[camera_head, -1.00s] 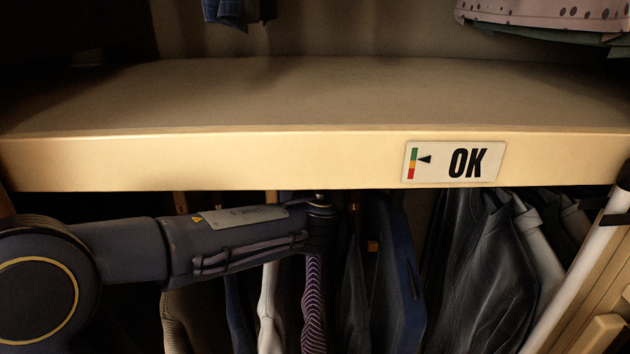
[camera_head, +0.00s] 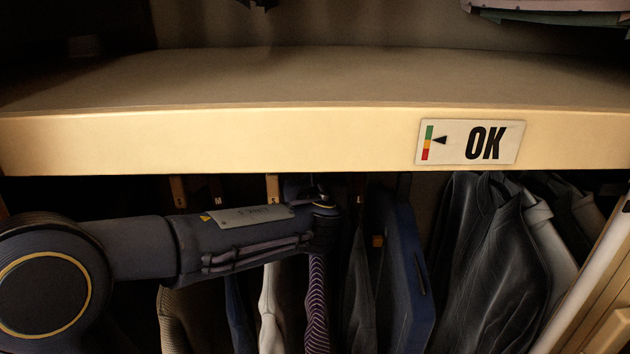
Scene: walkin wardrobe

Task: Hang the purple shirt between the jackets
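The purple striped shirt (camera_head: 317,300) hangs below the end of my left arm, under the shelf. My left gripper (camera_head: 322,205) is at the end of that dark arm, at the top of the shirt. Its fingers are not clear in the shadow, so I cannot tell whether they hold the shirt or its hanger. A blue jacket (camera_head: 405,270) and black leather jackets (camera_head: 480,265) hang to the right of the shirt. A dark garment (camera_head: 358,290) hangs between the shirt and the blue jacket. My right gripper is out of view.
A wooden shelf (camera_head: 250,140) with an OK sign (camera_head: 470,142) spans the view above the clothes. A white garment (camera_head: 271,305) and a brown ribbed one (camera_head: 185,315) hang left of the shirt. A white pole (camera_head: 590,275) slants at the right.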

